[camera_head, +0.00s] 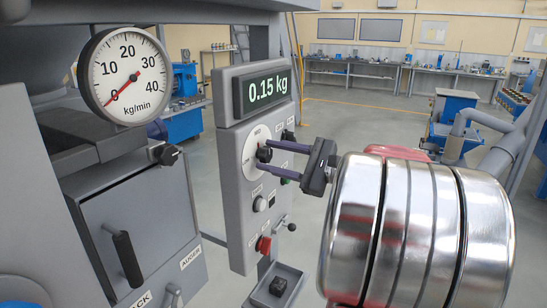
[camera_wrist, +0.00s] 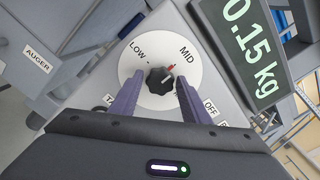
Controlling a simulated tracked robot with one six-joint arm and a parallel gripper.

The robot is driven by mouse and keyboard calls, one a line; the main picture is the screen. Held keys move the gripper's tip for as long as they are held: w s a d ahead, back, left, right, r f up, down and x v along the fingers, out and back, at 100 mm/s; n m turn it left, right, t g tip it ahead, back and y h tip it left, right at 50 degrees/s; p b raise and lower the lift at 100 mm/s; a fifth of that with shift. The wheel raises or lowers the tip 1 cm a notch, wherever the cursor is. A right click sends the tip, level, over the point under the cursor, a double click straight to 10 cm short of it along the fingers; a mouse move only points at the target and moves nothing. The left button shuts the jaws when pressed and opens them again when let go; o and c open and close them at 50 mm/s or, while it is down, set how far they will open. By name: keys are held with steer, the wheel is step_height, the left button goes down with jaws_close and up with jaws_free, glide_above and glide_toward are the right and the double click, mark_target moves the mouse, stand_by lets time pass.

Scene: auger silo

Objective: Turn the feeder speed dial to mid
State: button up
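The feeder speed dial is a dark round knob (camera_wrist: 160,81) on a white disc (camera_wrist: 150,57) with LOW and MID printed on it. In the wrist view a small red mark sits at the knob's upper right, on the MID side. A light line on the knob points to the right and slightly up. My gripper (camera_head: 267,156) is open, with one purple finger on each side of the knob. A gap shows at the left finger; contact at the right finger is unclear. The right finger hides part of the disc's lettering. The knob also shows in the head view (camera_head: 264,154).
A kg/min gauge (camera_head: 124,75) points near 0. A hatch handle (camera_head: 127,259) stands out at lower left. A small tray (camera_head: 288,287) sits below.

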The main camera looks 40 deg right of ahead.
steer(key=c, duration=0.7)
steer(key=shift+c, duration=0.2)
steer(key=o, duration=1.1)
steer(key=shift+c, duration=0.2)
steer(key=shift+s, duration=0.1)
steer(key=v, duration=1.3)
steer(key=shift+s, duration=0.35)
